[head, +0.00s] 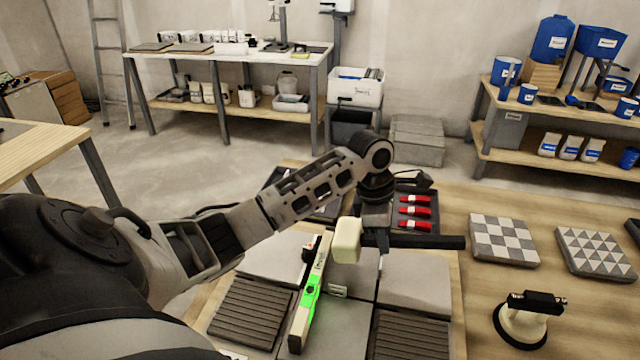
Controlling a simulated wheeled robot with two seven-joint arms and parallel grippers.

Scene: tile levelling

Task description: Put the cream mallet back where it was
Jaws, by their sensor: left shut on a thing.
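The cream mallet has a pale block head (346,241) and a dark handle (425,242) that points right. My left gripper (376,226) comes down from above and is shut on the mallet near its head. The mallet is level and appears to be above the grey tiles (412,287) on the table; the exact gap is hard to tell. A cream spirit level (303,322) with glowing green parts lies just left of the mallet head. My right gripper is not in view.
A dark tray (434,224) with red-handled tools lies behind the mallet handle. Patterned tiles (503,240) and (593,252) lie to the right, with a suction lifter (524,321) in front. Ribbed tiles (250,312) lie at left. Bare wood (478,300) shows between the grey tiles and lifter.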

